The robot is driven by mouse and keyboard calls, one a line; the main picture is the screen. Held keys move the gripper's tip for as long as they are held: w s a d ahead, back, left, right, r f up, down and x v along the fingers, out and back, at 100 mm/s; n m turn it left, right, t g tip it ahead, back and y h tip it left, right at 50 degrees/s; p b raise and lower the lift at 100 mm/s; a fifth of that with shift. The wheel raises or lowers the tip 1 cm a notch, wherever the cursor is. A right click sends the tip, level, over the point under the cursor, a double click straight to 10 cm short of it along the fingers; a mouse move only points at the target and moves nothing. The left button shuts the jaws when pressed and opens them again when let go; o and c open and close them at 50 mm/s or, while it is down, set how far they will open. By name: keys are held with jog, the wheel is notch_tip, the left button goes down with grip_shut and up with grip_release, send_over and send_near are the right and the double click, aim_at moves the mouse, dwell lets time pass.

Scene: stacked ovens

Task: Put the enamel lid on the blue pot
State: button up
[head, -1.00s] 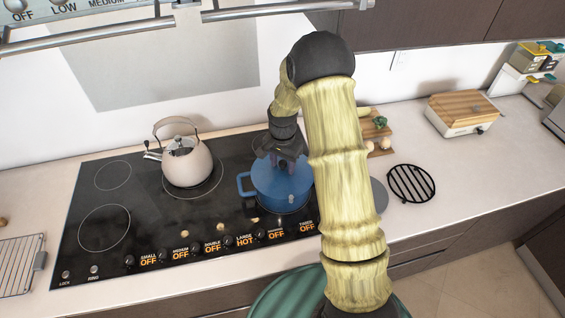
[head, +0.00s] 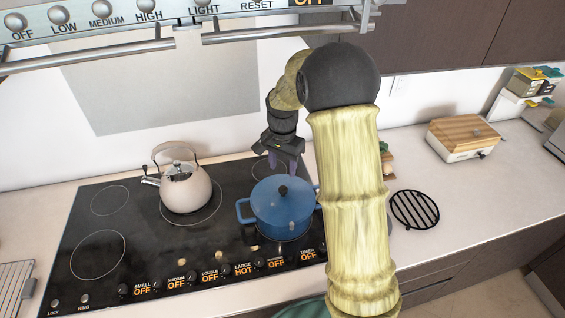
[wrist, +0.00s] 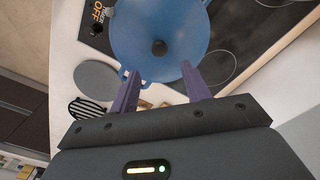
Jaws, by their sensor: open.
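The blue enamel lid (head: 268,190) with a black knob lies on top of the blue pot (head: 280,222), on the right part of the black cooktop. It looks level, with no clear gap at the rim in the head view. The lid also shows in the wrist view (wrist: 185,30), its knob between the line of the fingers. My gripper (head: 284,166) is open and empty, above and apart from the lid, fingers pointing down. In the wrist view its two purple fingers (wrist: 160,72) are spread wide.
A beige kettle (head: 186,190) stands left of the pot. A black round trivet (head: 414,210) and a wooden-topped box (head: 463,138) are on the right counter. A grey disc (wrist: 97,78) lies beside the pot. The range hood rail (head: 290,30) hangs above.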

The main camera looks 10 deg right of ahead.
notch_tip(320, 180, up, 2)
jog(key=shift+s+r, duration=0.1)
jog(key=shift+s, duration=0.05)
dwell(0.6)
jog(key=s+n+t, duration=0.2)
jog(key=s+n, duration=0.7)
jog(key=s, duration=1.2)
jog(key=shift+r+t, duration=0.15)
jog(key=shift+t, duration=0.15)
jog(key=shift+w, duration=0.1)
